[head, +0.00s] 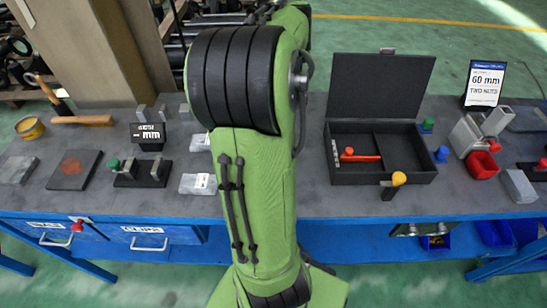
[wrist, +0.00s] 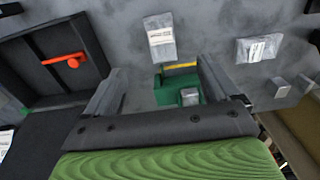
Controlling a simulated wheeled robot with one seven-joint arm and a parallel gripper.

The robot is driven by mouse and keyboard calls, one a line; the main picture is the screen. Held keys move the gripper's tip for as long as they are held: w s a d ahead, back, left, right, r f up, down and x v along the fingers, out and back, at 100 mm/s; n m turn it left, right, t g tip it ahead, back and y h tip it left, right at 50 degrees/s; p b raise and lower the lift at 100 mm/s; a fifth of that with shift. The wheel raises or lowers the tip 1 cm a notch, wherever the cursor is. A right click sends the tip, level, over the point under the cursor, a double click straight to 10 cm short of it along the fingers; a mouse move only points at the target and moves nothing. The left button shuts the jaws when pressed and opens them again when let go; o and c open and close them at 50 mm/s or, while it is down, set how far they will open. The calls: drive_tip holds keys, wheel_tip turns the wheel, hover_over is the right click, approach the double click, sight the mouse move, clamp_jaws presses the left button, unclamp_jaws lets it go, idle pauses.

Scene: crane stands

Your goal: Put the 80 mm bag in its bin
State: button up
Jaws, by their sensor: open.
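Several small grey bags lie on the bench: two with white labels, one nearer (head: 197,184) and one farther (head: 200,142), left of my arm in the head view. My gripper (wrist: 158,88) is open and empty, over a green block (wrist: 172,82) with a yellow strip. My arm hides the gripper in the head view. No bin marked 80 mm is readable.
An open black case (head: 345,175) with a red-handled tool stands right of my arm. Blue bins (head: 495,235) sit below the bench.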

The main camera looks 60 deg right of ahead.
wheel_tip(320, 180, down, 10)
drive_tip(key=b, duration=0.3)
drive_tip(key=shift+a+f, duration=0.1)
drive_tip(key=shift+f, duration=0.15)
drive_tip(key=f+b, duration=0.1)
drive_tip(key=f, duration=0.1)
drive_tip(key=f+b, duration=0.1)
drive_tip(key=f, duration=0.2)
drive_tip(key=shift+w+d, duration=0.1)
drive_tip(key=shift+d, duration=0.1)
drive_tip(key=shift+r, duration=0.15)
drive_tip(key=c, duration=1.4)
